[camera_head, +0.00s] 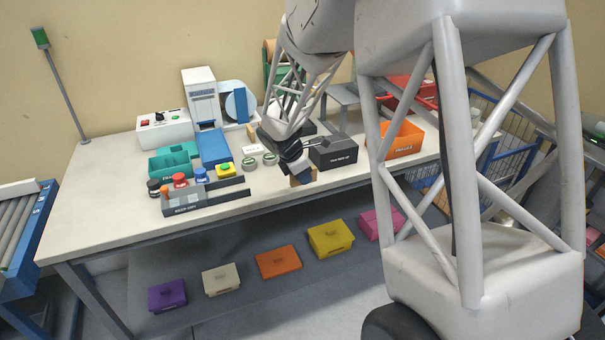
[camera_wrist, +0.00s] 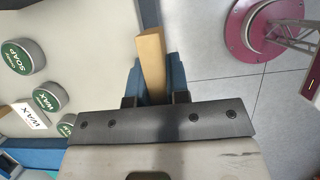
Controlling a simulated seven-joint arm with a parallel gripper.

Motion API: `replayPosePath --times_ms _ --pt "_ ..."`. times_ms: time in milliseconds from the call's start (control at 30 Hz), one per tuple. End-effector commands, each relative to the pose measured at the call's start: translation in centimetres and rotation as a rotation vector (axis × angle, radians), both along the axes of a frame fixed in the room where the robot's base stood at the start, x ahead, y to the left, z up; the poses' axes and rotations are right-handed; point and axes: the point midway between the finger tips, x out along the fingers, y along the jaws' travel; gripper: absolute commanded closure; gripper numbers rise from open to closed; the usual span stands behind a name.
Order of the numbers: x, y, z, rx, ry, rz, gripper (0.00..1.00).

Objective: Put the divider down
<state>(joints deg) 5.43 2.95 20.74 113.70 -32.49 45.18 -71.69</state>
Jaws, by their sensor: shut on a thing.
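The divider is a narrow tan bar (camera_wrist: 152,62), seen nearly edge-on in the wrist view. My gripper (camera_wrist: 154,84) is shut on it, with a blue-padded finger on each side. In the head view the brown divider (camera_head: 303,179) shows small below my gripper (camera_head: 296,170), over the front part of the white table. In the wrist view it overlaps the table's front edge, with floor to its right. I cannot tell whether its lower end touches the table. A grey open rack (camera_head: 207,200) stands to the left at the table's front, with coloured-lid jars in and behind it.
Green-labelled tins (camera_head: 250,164) stand left of my gripper, with a white WAX card (camera_wrist: 31,117) among them. A dark grey box (camera_head: 335,152) stands close on the right, and an orange bin (camera_head: 397,139) beyond. Bare table (camera_head: 262,196) lies between rack and gripper.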

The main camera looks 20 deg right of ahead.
Motion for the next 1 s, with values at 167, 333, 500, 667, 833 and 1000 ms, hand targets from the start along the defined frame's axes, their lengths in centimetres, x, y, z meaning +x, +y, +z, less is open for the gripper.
replayPosePath --times_ms 167,333,500,667,833,1000 --pt "-0.07 0.01 0.00 0.000 0.000 0.000 1.00" --pt "-0.06 0.01 0.00 0.000 0.000 0.000 1.00" --pt "-0.06 0.01 -0.01 0.000 0.000 0.000 1.00" --pt "-0.06 0.01 -0.01 0.000 0.000 0.000 1.00" --pt "0.00 0.05 -0.01 0.000 0.001 0.002 1.00" --pt "0.75 0.66 0.05 0.000 0.001 0.033 1.00"
